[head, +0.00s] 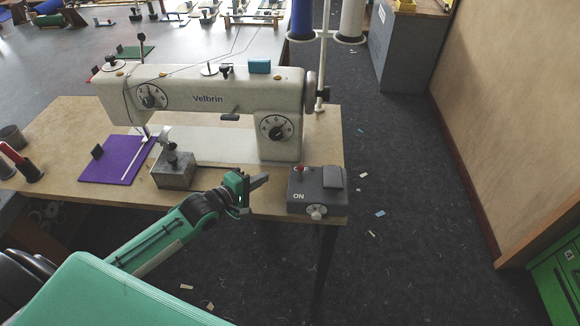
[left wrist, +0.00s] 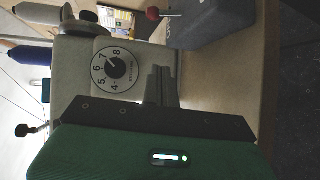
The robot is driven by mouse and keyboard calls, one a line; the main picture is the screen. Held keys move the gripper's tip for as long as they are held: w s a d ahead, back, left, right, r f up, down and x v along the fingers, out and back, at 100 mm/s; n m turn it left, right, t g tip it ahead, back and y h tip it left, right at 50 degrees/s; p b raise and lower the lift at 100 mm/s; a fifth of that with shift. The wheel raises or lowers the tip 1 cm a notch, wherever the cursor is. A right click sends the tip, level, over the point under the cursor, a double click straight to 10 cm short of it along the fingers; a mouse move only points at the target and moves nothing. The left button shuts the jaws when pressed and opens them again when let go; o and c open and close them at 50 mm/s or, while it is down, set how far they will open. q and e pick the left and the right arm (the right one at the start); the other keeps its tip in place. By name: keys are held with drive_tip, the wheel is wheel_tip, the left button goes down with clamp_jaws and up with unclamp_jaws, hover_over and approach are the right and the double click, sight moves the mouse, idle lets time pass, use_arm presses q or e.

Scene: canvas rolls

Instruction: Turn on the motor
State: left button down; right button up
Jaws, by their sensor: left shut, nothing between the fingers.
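The grey motor switch box (head: 318,190) sits at the front right corner of the wooden table. It has a small red-tipped lever (head: 299,169), an "ON" label on its front part and a pale round knob on its front side. My left gripper (head: 260,181) is shut and empty, just left of the box and apart from it. In the left wrist view the shut fingers (left wrist: 161,86) point toward the box (left wrist: 215,22) and the red lever tip (left wrist: 152,14). The cream "Velbrin" sewing machine (head: 205,97) stands behind. My right gripper is not in view.
A purple cloth (head: 114,160) and a metal block (head: 174,171) lie left of my gripper. Thread spools (head: 302,18) stand behind the machine. The wooden table (head: 60,120) ends just in front of the box. Dark floor lies open to the right.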

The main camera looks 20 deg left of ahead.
sight(290, 176)
use_arm(q)
drive_tip(key=shift+w+a+r+n+t, duration=0.3)
drive_tip(key=shift+w+a+r+n, duration=0.1)
drive_tip(key=shift+w+a+r, duration=0.1)
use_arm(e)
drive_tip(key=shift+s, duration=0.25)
